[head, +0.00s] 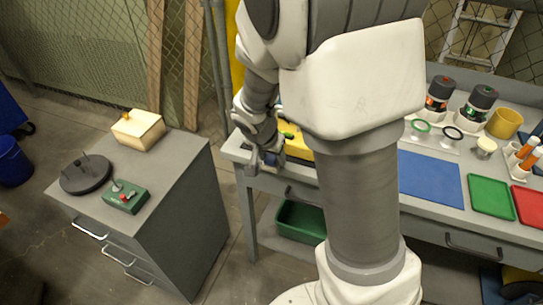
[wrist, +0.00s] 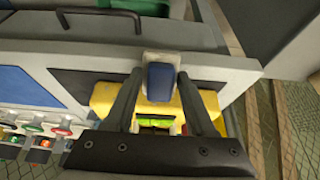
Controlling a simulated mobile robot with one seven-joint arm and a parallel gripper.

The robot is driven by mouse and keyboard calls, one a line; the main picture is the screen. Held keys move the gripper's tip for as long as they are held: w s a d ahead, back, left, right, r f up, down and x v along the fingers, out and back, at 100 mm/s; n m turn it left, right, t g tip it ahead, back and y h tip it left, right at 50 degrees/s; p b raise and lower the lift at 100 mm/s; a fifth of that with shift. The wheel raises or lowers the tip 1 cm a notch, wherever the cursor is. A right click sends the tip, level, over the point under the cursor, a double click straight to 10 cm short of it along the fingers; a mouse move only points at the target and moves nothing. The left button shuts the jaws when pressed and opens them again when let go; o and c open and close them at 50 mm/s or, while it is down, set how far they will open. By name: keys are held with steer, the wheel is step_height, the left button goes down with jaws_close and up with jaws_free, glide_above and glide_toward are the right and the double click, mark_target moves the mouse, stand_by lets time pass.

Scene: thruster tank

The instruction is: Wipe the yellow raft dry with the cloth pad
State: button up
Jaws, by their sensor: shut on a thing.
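My gripper (head: 262,163) is at the left end of the long bench, beside the yellow raft (head: 298,147). In the wrist view, the gripper's (wrist: 160,75) two fingers are shut on the cloth pad (wrist: 160,84), which has a blue block and a pale grey part. The yellow raft (wrist: 102,97) lies behind the pad and fingers in that view, with something green on top. My arm hides part of the raft in the head view. I cannot tell whether the pad touches the raft or whether its surface is wet.
A blue mat (head: 430,177), a green tray (head: 490,196) and a red tray (head: 528,205) lie farther right on the bench. A grey cabinet (head: 165,180) stands left, across a floor gap. A green bin (head: 300,220) sits under the bench.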

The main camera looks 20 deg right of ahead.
steer(key=shift+w+d, duration=0.45)
steer(key=shift+w, duration=0.15)
stand_by(0.8)
steer(key=shift+s+d, duration=0.7)
steer(key=shift+d, duration=0.15)
steer(key=shift+s+d+b, duration=0.25)
steer(key=shift+s+d, duration=0.05)
steer(key=shift+d, duration=0.2)
steer(key=shift+s+d+b, duration=0.2)
steer(key=shift+s+d, duration=0.05)
steer(key=shift+d, duration=0.2)
steer(key=shift+d, duration=0.1)
steer(key=shift+s+d, duration=0.65)
steer(key=shift+d, duration=0.1)
